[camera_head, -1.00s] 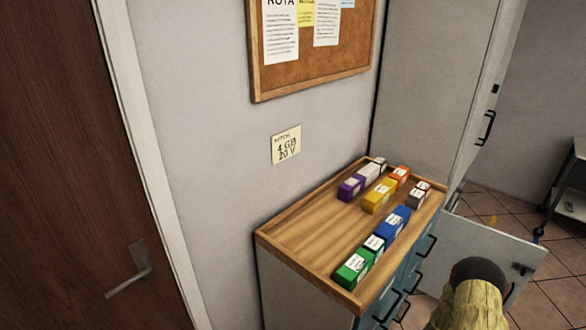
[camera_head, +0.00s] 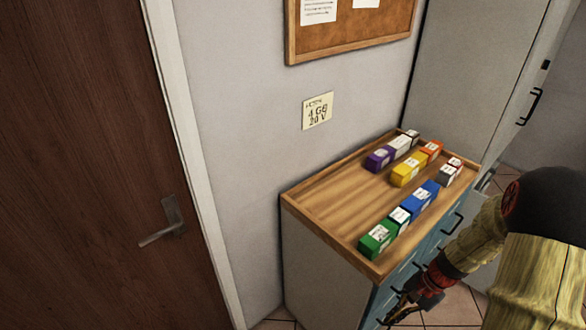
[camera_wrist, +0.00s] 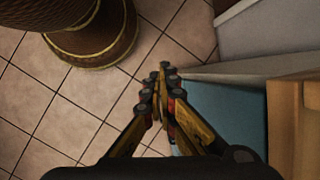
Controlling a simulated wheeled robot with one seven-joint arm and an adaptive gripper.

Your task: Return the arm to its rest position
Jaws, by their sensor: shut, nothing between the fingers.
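My arm shows at the lower right of the head view, bent downward in front of the blue-fronted cabinet. My gripper (camera_head: 398,312) is low beside the cabinet's drawer fronts, partly cut off by the bottom edge. In the wrist view my gripper (camera_wrist: 164,95) is shut, its fingertips together with nothing between them. It points down towards the tiled floor (camera_wrist: 60,120), close to the blue cabinet front (camera_wrist: 228,112).
The cabinet (camera_head: 320,257) has a wooden tray top (camera_head: 340,205) with several coloured boxes, among them a green box (camera_head: 377,240) and a purple box (camera_head: 380,158). A brown door (camera_head: 80,150) stands at left. A note (camera_head: 317,111) is on the wall.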

